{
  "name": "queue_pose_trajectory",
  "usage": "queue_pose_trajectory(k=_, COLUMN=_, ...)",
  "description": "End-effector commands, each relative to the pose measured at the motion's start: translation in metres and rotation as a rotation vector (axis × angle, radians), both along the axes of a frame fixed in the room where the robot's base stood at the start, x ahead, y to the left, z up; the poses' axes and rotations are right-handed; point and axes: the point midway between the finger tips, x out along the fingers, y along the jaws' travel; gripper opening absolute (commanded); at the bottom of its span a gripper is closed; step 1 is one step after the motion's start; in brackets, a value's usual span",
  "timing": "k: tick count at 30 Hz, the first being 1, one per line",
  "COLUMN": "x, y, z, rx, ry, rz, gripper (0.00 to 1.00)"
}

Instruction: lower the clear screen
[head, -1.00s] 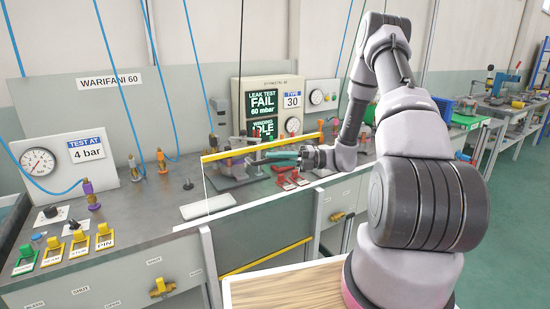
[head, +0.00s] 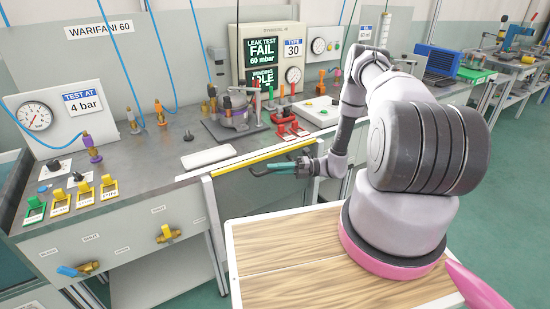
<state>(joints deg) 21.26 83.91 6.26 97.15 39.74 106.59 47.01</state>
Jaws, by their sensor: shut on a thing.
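The clear screen (head: 240,190) is down in front of the bench. Its yellow top bar (head: 250,158) lies about level with the worktop's front edge, between pale posts. My gripper (head: 275,169), with teal fingers, is at the front of the screen just below the yellow bar. It is shut on the screen's dark handle (head: 256,173). The exact grip is small and partly hidden by the fingers. The screen's lower part is hidden behind the wood-topped surface.
The fixture (head: 236,112) stands on the worktop behind the screen, with red clamps (head: 290,127) to its right. A white tray (head: 208,156) lies near the front edge. Yellow and green switches (head: 83,193) sit at the left. A wood-topped surface (head: 285,240) is in front.

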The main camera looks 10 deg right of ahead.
Motion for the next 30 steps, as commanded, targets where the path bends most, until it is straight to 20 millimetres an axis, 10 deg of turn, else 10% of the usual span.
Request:
queue_pose_trajectory(k=14, x=0.0009, y=-0.0009, z=-0.0085, rx=-0.001, ry=-0.002, rz=-0.001, gripper=0.00)
queue_pose_trajectory(k=17, x=0.0010, y=-0.0010, z=-0.0084, rx=-0.001, ry=-0.002, rz=-0.001, gripper=0.47)
queue_pose_trajectory(k=30, x=0.0005, y=-0.0093, z=-0.0093, rx=-0.001, ry=-0.002, rz=-0.003, gripper=0.50)
